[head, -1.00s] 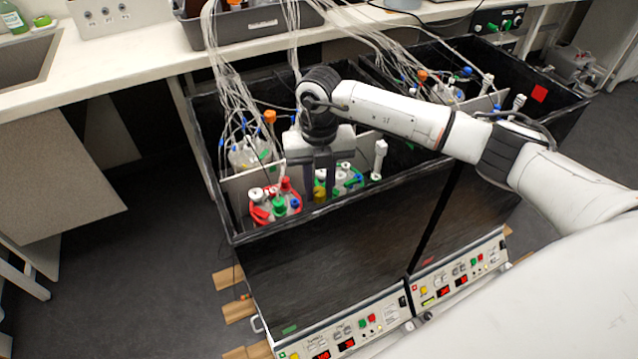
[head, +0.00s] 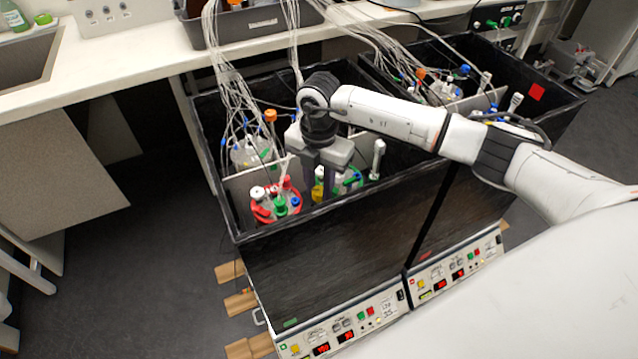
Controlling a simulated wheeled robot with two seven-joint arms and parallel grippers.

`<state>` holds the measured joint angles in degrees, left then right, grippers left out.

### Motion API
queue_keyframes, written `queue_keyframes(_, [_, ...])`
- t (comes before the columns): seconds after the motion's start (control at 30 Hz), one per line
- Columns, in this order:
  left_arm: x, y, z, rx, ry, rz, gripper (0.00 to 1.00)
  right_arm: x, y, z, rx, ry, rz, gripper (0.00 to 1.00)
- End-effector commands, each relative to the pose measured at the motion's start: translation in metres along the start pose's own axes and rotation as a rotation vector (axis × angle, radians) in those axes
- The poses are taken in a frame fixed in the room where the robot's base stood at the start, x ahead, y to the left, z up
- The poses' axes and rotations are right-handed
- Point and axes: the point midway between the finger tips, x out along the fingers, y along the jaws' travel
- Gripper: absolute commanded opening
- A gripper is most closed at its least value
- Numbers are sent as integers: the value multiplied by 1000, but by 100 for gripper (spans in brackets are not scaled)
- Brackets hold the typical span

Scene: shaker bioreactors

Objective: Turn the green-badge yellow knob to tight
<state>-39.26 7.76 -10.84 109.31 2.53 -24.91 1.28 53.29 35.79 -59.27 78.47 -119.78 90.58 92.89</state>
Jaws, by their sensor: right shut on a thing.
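My right gripper (head: 320,193) points down into the left black shaker box (head: 320,262). Its two dark fingers are closed on the yellow knob (head: 318,189), which shows between them. The knob sits on the green-ringed vessel (head: 348,184), partly hidden behind the fingers. A small green badge (head: 291,322) is on the lower front of this box. The knob's own marking and its exact angle cannot be made out. My left gripper is not in view.
A red-ringed vessel (head: 277,204) with red, white, green and blue caps stands just left of the gripper. A white upright fitting (head: 377,158) is close on the right. Tubes (head: 225,80) hang behind. Another shaker box with a red badge (head: 536,92) adjoins on the right.

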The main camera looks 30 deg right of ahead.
Motion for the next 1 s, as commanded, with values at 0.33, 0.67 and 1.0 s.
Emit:
queue_keyframes(0.33, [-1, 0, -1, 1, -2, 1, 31, 0, 0, 1, 29, -1, 0, 2])
queue_keyframes(0.67, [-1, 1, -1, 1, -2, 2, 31, 0, 0, 1, 28, -1, 0, 43])
queue_keyframes(1.0, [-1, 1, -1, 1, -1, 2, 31, -3, 0, 0, 26, -1, 1, 43])
